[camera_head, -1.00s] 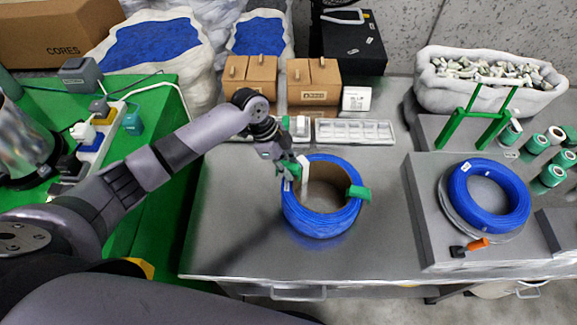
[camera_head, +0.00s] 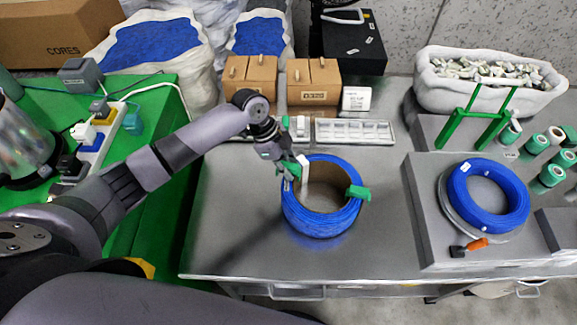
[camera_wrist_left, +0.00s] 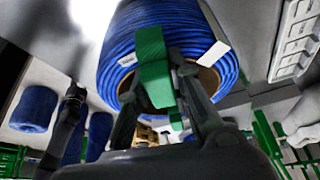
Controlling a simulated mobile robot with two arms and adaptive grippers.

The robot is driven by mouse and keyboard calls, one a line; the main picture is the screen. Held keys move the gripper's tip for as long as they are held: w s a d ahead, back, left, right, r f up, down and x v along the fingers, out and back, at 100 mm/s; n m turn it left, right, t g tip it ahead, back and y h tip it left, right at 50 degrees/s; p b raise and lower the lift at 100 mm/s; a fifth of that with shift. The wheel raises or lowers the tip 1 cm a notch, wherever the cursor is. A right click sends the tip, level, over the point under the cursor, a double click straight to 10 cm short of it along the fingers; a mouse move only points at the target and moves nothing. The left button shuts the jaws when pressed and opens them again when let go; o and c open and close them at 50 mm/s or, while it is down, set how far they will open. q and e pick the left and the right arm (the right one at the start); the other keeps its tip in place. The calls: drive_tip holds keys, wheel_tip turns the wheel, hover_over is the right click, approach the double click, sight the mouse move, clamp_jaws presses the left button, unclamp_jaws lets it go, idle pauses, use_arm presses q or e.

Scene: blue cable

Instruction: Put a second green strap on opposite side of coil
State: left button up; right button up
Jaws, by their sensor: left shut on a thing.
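The blue cable coil (camera_head: 318,221) stands on the metal table, its round opening facing up. One green strap (camera_head: 358,192) is on the coil's right side. My left gripper (camera_head: 290,170) is at the coil's upper left rim, shut on a second green strap. In the left wrist view this green strap (camera_wrist_left: 153,66) lies against the blue windings (camera_wrist_left: 117,48), between the fingers. A white label (camera_head: 304,172) shows at the coil's inner edge beside the gripper. I cannot tell whether the held strap goes fully around the windings. My right gripper is not in view.
Cardboard boxes (camera_head: 313,82) and a white tray (camera_head: 354,132) are at the back. The front table is clear.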

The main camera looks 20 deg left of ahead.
sight(297, 167)
use_arm(q)
drive_tip(key=shift+f, duration=0.25)
idle(0.5)
drive_tip(key=o, duration=0.5)
drive_tip(key=shift+o, duration=0.4)
drive_tip(key=o, duration=0.5)
drive_tip(key=shift+c, duration=0.2)
drive_tip(key=shift+r+p, duration=3.3)
drive_tip(key=shift+r, duration=0.3)
